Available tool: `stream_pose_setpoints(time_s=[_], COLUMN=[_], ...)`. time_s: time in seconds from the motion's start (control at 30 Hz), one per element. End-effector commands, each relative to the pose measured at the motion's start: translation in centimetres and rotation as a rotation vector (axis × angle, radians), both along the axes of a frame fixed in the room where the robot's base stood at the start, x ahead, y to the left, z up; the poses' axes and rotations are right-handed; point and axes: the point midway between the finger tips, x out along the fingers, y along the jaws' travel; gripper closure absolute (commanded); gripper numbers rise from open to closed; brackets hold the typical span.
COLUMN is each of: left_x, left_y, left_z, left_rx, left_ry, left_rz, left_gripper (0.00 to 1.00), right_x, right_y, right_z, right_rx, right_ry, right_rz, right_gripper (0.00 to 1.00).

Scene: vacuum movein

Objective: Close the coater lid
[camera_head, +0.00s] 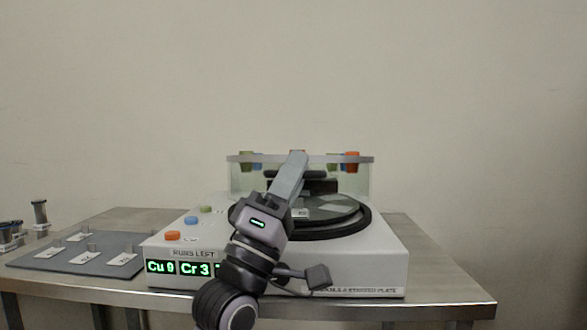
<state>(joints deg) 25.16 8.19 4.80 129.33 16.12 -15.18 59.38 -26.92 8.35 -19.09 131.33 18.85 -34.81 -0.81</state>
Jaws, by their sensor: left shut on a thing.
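The white coater (375,260) stands on the metal table. Its clear lid (355,182), with a grey top edge, stands raised at the back, behind the round dark plate (340,222). My left gripper (294,160) reaches up over the plate, with its fingers in front of the middle of the lid. It is shut on the lid, near a dark bar (317,175), but the fingers hide the exact place of contact. My right gripper is not in view.
The table's right end (440,270) is clear.

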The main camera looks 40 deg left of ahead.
Motion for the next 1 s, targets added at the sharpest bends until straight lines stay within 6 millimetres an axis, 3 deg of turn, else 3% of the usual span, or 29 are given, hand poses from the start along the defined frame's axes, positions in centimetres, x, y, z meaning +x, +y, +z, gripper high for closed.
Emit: stream_pose_setpoints(time_s=[0.37, 0.4, 0.87, 1.0], left_x=[0.0, 0.0, 0.0, 0.0], left_y=[0.0, 0.0, 0.0, 0.0], left_z=[-0.1, -0.1, 0.0, 1.2], left_rx=[0.000, 0.000, 0.000, -0.001], left_ry=[0.002, 0.002, 0.001, -0.001], left_rz=[-0.002, -0.002, -0.001, 0.000], left_gripper=[1.00, 0.77, 0.77, 0.77], right_x=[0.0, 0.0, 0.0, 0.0], right_y=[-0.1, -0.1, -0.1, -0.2], right_z=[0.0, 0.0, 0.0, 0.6], right_rx=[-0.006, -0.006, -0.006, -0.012], right_ry=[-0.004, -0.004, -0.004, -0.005], right_rz=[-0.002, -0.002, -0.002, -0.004], right_gripper=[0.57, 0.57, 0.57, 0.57])
